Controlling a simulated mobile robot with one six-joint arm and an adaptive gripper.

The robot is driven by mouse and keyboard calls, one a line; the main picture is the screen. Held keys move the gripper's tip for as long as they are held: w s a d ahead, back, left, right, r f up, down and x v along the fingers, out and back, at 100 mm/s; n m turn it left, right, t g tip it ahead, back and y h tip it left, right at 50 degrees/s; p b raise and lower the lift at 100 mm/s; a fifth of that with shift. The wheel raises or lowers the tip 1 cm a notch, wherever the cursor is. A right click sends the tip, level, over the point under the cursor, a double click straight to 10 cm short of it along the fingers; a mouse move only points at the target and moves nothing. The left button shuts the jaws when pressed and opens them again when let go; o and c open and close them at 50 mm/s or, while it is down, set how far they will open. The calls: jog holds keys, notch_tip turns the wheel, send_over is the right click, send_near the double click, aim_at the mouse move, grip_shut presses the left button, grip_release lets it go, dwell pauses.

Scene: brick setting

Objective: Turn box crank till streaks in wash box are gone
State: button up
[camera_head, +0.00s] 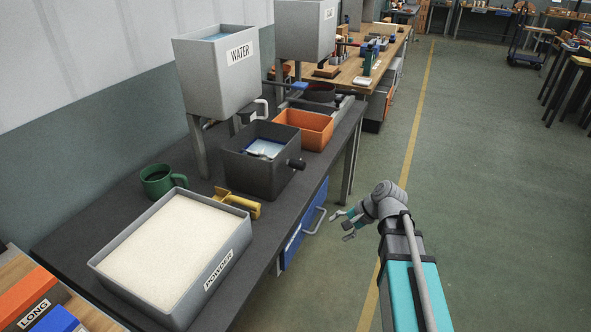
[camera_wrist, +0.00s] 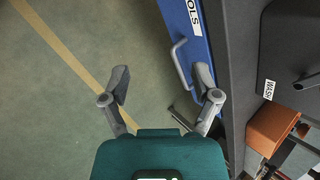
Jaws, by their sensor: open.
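The wash box (camera_head: 255,177) is a dark grey open box on the bench, with pale bluish-white contents. I cannot make out streaks in it. Its crank (camera_head: 297,164) has a black knob on the box's right side. In the wrist view the wash box (camera_wrist: 283,50) is at the right edge with a WASH label, and a dark crank rod (camera_wrist: 308,81) is partly cut off. My gripper (camera_head: 343,225) is open and empty, off the bench's front edge, right of and apart from the crank. In the wrist view my gripper (camera_wrist: 162,84) has its fingers spread over floor.
A blue drawer (camera_head: 300,228) with a handle is under the bench edge near my gripper. A POWDER tray (camera_head: 237,247), yellow tool (camera_head: 240,204), green mug (camera_head: 157,182), orange bin (camera_head: 318,130) and WATER tank (camera_head: 215,85) surround the wash box.

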aim_at(290, 163)
jog(key=w+a+r+m+t+y+b, duration=0.2)
jog(key=w+r+m+t+y+b, duration=0.2)
jog(key=w+r+m+y, duration=0.5)
jog(key=w+m, duration=0.4)
jog(key=shift+a+r+y+b, duration=0.2)
jog(key=shift+y+b, duration=0.2)
jog(key=shift+a, duration=0.1)
jog(key=x, duration=1.3)
jog(key=shift+w+a+r, duration=0.1)
jog(key=shift+w+a, duration=0.15)
jog(key=shift+w, duration=0.05)
grip_shut()
jog(key=shift+d, duration=0.2)
jog(key=shift+a, duration=0.1)
